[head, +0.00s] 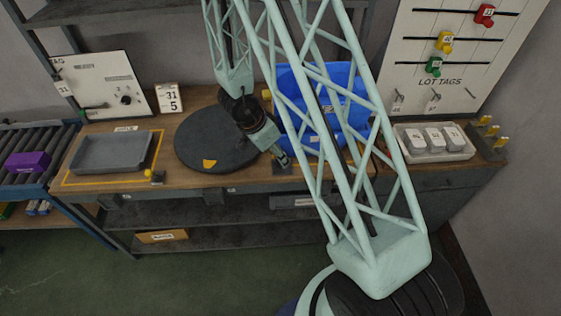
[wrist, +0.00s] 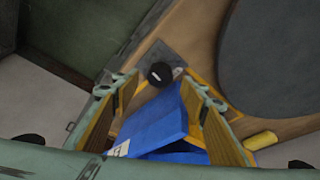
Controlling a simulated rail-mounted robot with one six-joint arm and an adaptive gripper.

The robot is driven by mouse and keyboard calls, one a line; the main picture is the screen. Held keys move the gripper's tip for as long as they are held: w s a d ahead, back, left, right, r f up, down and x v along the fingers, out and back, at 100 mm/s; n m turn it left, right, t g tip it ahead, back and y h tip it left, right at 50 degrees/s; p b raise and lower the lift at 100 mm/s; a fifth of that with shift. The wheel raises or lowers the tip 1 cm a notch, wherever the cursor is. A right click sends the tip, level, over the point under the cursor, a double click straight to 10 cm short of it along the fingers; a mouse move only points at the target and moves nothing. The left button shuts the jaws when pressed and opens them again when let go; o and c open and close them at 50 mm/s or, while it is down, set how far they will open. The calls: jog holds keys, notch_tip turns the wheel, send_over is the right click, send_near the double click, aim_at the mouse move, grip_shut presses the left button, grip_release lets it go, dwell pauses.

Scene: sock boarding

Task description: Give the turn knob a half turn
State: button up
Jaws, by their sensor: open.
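The turn knob (wrist: 160,74) is round and black with a short white mark on top. In the wrist view it sits on a grey square plate (wrist: 178,54) at the bench's front edge, just beyond my fingertips. My gripper (wrist: 160,92) is open and empty, with one finger to each side of the knob's line. It appears above the knob, apart from it. In the head view my gripper (head: 284,159) points down over the plate (head: 283,169) at the bench front; the knob is too small or hidden there to make out.
A dark round turntable (head: 205,145) lies left of the plate. A blue bin (head: 355,112) stands close behind it on the right, partly behind my arm. A grey tray (head: 110,153) is at left, a tray of pale blocks (head: 405,150) at right. A panel (head: 105,82) stands behind.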

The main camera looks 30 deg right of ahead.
jog(key=shift+b+x, duration=0.5)
jog(key=shift+x, duration=1.25)
jog(key=c, duration=0.8)
jog(key=shift+c, duration=0.2)
